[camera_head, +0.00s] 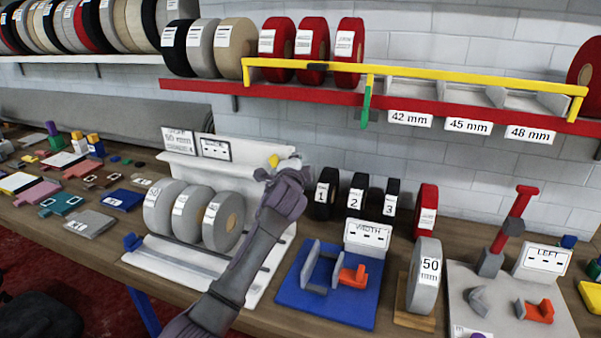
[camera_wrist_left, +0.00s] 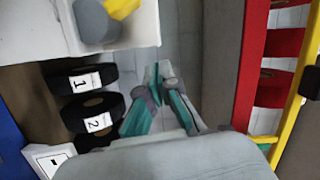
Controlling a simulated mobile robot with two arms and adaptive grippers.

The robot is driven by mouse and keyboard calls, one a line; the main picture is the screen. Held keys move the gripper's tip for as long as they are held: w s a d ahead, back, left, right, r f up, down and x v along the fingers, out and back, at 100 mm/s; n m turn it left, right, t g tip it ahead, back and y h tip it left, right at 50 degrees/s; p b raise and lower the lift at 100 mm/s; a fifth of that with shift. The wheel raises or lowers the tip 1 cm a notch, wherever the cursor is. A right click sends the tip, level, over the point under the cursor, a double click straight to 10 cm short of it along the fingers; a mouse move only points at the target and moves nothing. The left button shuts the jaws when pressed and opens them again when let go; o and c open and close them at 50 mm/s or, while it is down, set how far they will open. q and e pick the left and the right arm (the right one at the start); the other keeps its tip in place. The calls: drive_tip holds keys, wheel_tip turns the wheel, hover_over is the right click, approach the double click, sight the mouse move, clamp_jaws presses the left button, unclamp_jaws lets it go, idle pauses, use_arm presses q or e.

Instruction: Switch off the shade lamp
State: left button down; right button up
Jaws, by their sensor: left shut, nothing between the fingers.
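A white stand (camera_head: 190,147) with two label plates stands at the back left of centre; I take it for the shade lamp, but no lit bulb shows. A yellow lever (camera_head: 273,160) on a grey round mount sits near its right end. In the left wrist view the yellow lever (camera_wrist_left: 122,8) and grey mount (camera_wrist_left: 96,22) are at the top, cut by the edge. My left gripper (camera_head: 284,170) is just right of the lever, partly hidden by its own wrist. Its fingers (camera_wrist_left: 155,78) are shut and empty, apart from the lever. My right gripper is not in view.
Grey rolls (camera_head: 165,207) stand before the white stand. Black numbered rolls (camera_head: 327,192) are right of my left gripper. A red shelf (camera_head: 225,92) with a yellow rail (camera_head: 420,77) runs above. A blue width fixture (camera_head: 300,302) lies in front.

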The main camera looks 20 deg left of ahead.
use_arm(q)
drive_tip(key=b+v, duration=0.2)
drive_tip(key=v, duration=0.7)
drive_tip(key=shift+s+a, duration=0.25)
drive_tip(key=shift+a, duration=0.1)
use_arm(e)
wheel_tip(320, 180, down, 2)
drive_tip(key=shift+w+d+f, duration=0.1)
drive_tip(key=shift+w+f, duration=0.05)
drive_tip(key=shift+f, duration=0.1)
use_arm(q)
drive_tip(key=shift+d+r, duration=0.1)
